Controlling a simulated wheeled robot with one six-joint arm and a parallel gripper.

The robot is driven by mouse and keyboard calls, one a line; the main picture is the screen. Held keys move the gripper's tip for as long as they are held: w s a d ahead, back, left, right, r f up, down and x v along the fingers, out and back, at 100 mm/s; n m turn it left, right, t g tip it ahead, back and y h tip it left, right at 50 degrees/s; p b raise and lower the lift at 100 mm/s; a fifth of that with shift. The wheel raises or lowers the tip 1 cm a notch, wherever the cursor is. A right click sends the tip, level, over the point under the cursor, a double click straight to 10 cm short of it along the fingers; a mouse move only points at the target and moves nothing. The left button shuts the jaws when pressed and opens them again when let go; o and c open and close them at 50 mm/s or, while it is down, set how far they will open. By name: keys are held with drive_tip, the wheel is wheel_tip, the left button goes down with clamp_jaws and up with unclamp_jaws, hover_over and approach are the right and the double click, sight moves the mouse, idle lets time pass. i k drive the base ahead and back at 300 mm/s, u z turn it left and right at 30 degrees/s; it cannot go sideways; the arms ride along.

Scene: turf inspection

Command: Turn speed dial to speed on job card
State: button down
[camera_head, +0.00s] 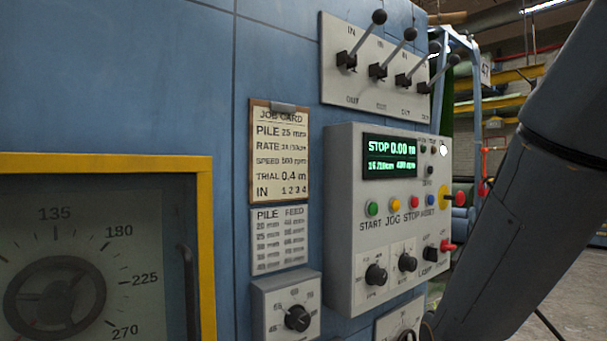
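The job card (280,152) hangs on a clipboard on the blue machine. Its SPEED line seems to read 500 rpm, but the print is blurred. The grey control box (342,215) has two black dials low on its face. The left dial (376,275) has small lettering below it that may read rpm; the right dial (407,262) has unreadable lettering. I cannot tell for sure which is the speed dial. The green display (390,157) shows STOP, 0.00 m and a faint rpm figure, perhaps 400. My gripper is not in view; my arm fills the right side.
Several levers (378,70) stick out above the box. Coloured buttons (394,205) and a red-tipped knob (447,246) sit on it. Another dial (297,318) is lower left, below a pile feed plate (279,240). A yellow-framed gauge (205,250) fills the left.

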sight(374, 275)
drive_tip(key=u, duration=1.45)
drive_tip(key=k, duration=1.15)
drive_tip(key=z, duration=1.3)
drive_tip(key=i, duration=0.5)
